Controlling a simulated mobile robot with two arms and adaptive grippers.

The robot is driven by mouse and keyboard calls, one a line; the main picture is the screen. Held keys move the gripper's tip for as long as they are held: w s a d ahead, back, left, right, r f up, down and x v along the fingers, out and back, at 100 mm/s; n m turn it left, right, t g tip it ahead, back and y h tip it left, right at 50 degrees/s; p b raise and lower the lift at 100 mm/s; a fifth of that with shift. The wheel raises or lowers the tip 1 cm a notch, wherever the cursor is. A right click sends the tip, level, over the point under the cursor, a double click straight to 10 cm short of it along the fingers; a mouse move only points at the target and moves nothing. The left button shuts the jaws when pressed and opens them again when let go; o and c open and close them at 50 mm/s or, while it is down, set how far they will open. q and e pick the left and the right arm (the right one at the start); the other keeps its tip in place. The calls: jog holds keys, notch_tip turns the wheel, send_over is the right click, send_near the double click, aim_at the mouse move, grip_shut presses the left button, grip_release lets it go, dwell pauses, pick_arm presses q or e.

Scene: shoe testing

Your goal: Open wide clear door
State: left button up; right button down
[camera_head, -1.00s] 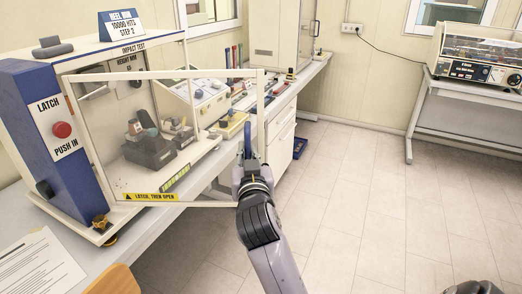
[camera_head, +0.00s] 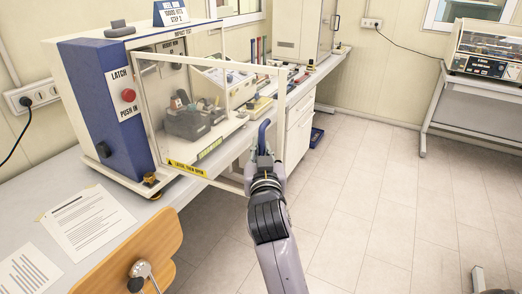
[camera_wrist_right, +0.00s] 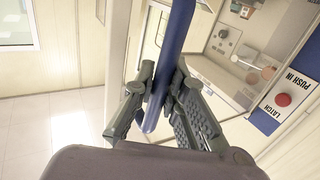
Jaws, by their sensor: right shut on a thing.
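The wide clear door (camera_head: 208,172) has a cream frame and a yellow label strip low on it. It belongs to the impact test machine (camera_head: 95,105) on the bench and stands swung out from its front, hinged at the left. My right gripper (camera_head: 264,150) is shut on the door's blue handle (camera_head: 264,131) at the free edge. In the right wrist view the fingers (camera_wrist_right: 163,95) close around the blue handle (camera_wrist_right: 178,35). A red latch button (camera_head: 128,95) is on the machine's blue front panel. It also shows in the right wrist view (camera_wrist_right: 283,99). My left gripper is out of view.
A wooden chair back (camera_head: 140,250) stands at the front edge. Printed sheets (camera_head: 85,220) lie on the bench at the left. Drawers (camera_head: 298,130) stand beyond the door. The floor (camera_head: 370,200) to the right is clear up to another table with a device (camera_head: 485,50).

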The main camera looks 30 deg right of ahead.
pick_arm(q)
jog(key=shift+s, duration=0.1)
pick_arm(e)
jog(key=shift+d, duration=0.1)
jog(key=c, duration=1.6)
grip_release()
jog(key=shift+s, duration=0.15)
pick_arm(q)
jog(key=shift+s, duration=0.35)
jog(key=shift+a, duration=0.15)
